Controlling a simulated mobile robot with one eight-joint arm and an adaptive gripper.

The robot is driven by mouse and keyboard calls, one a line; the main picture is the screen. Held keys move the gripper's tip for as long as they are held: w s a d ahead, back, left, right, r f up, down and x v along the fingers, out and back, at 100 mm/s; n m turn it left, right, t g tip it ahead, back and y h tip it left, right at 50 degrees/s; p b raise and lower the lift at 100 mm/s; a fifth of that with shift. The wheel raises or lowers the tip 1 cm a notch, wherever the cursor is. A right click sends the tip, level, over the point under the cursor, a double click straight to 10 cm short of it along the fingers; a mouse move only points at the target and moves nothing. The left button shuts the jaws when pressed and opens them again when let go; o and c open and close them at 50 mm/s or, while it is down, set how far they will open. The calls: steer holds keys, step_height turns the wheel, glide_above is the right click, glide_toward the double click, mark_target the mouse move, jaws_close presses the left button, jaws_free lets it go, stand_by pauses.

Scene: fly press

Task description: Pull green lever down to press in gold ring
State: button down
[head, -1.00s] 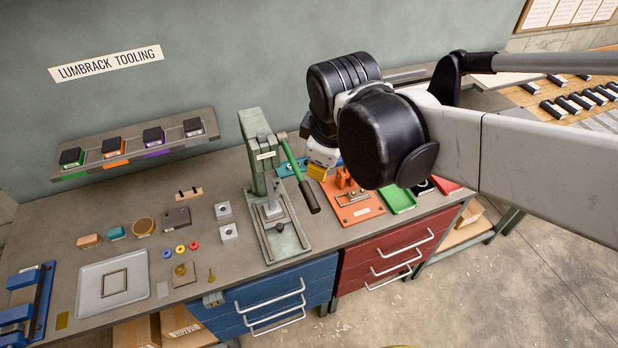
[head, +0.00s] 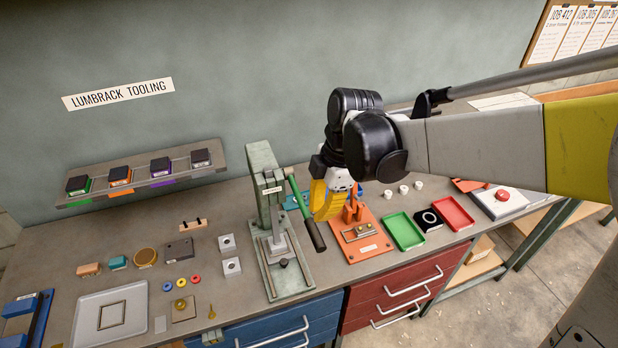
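The press (head: 262,190) is a grey-green frame on a flat base. Its green lever (head: 300,205) slopes down along the right side to a dark grip at its lower end. My gripper (head: 326,208), with yellow fingers, is to the right of the lever, above the back of the orange fixture; I see no contact with the lever. Whether its fingers are open or shut is unclear. A small gold round piece (head: 180,304) lies on a square plate at the front left; I cannot tell if it is the gold ring. The spot under the ram is too small to read.
The orange fixture (head: 372,247) stands right of the press, then a green tray (head: 405,232) and a red tray (head: 451,214). Two small grey blocks (head: 231,267) sit left of the press. A large grey tray (head: 88,330) is at the left.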

mark_target(313, 230)
steer(key=x, duration=0.5)
